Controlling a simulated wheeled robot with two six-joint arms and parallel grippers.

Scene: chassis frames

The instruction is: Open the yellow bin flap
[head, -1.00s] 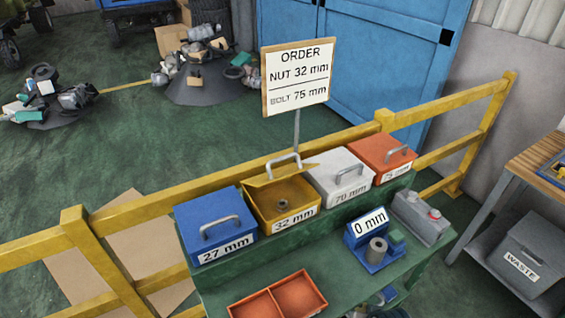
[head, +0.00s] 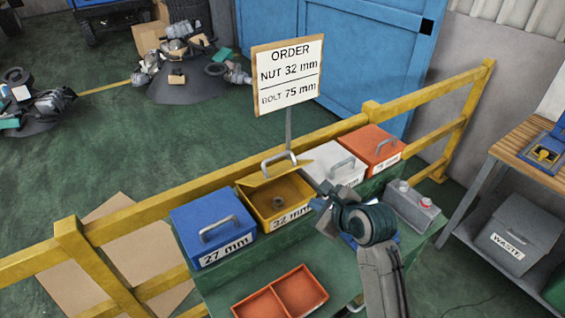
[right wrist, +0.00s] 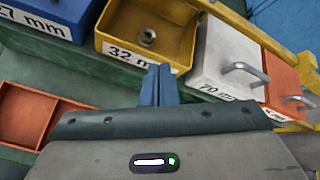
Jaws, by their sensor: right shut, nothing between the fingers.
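The yellow bin (head: 262,216), labelled 32 mm, stands on the green bench between the blue and white bins. Its flap (head: 276,172) with a grey handle is raised and tilted back, so the bin is open. A nut (head: 278,202) lies inside; it also shows in the right wrist view (right wrist: 148,37). My right gripper (head: 322,190) is in front of the yellow and white bins. In the right wrist view its blue fingers (right wrist: 158,84) are together and empty, just in front of the yellow bin's front wall (right wrist: 130,52). My left gripper is not in view.
The blue 27 mm bin (head: 213,228), white bin (head: 335,160) and orange bin (head: 370,145) are closed. A red-orange two-part tray (head: 280,297) lies at the bench front. An order sign (head: 288,75) and yellow rail (head: 160,210) stand behind the bins.

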